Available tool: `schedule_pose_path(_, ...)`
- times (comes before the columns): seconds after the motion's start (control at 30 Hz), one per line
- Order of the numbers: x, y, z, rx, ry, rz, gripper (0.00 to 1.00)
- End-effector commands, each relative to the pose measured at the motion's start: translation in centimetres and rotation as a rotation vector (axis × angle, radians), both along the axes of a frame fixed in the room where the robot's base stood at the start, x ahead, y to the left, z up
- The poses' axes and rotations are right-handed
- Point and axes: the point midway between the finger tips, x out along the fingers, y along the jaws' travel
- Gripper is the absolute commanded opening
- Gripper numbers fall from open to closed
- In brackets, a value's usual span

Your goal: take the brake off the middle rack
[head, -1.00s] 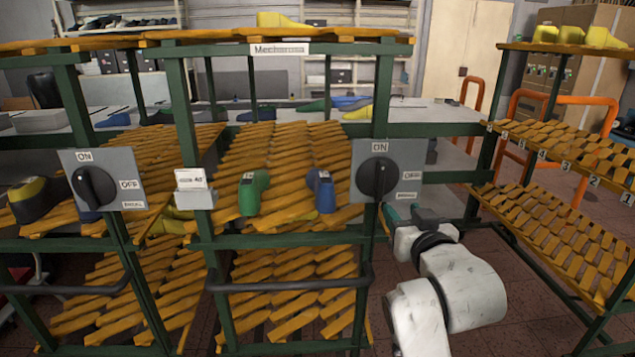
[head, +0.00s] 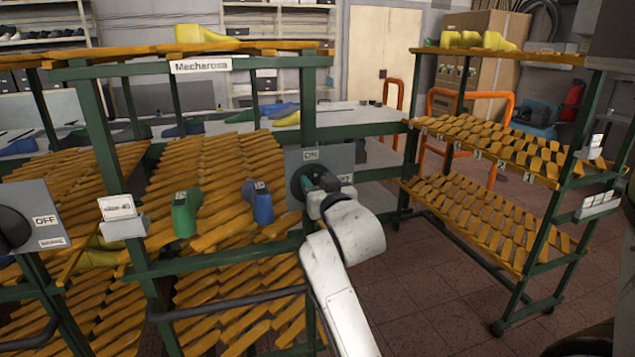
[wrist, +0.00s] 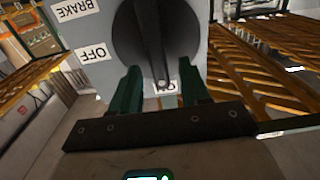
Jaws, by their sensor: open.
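The middle rack (head: 116,161), with green posts, slatted orange shelves and a "Mecharosa" sign, stands left of centre in the head view. Its grey brake plate (head: 296,164) is on the right post, partly hidden by my arm. In the wrist view the plate (wrist: 95,22) carries labels ON, OFF and BRAKE and a round black knob (wrist: 160,35). The knob's ridge points toward ON. My gripper (head: 322,183) is at the knob. In the wrist view its green fingers (wrist: 163,75) are open, one on each side of the ridge; I cannot tell whether they touch it.
Another brake plate (head: 32,212) is on the rack at left. A green shoe last (head: 186,212) and a blue one (head: 260,203) stand on the middle rack's shelf. A separate rack (head: 480,200) stands at right, with open tiled floor (head: 420,285) before it.

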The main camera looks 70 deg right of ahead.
Motion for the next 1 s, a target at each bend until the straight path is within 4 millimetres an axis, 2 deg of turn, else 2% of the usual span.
schedule_pose_path(0.27, 0.13, -0.12, 0.02, 0.0, -0.001, 0.001, 0.46)
schedule_pose_path(0.77, 0.12, -0.09, 0.01, -0.001, -0.001, 0.001, 0.0)
schedule_pose_path(1.0, 0.12, -0.09, 0.01, 0.003, -0.004, 0.001, 0.0)
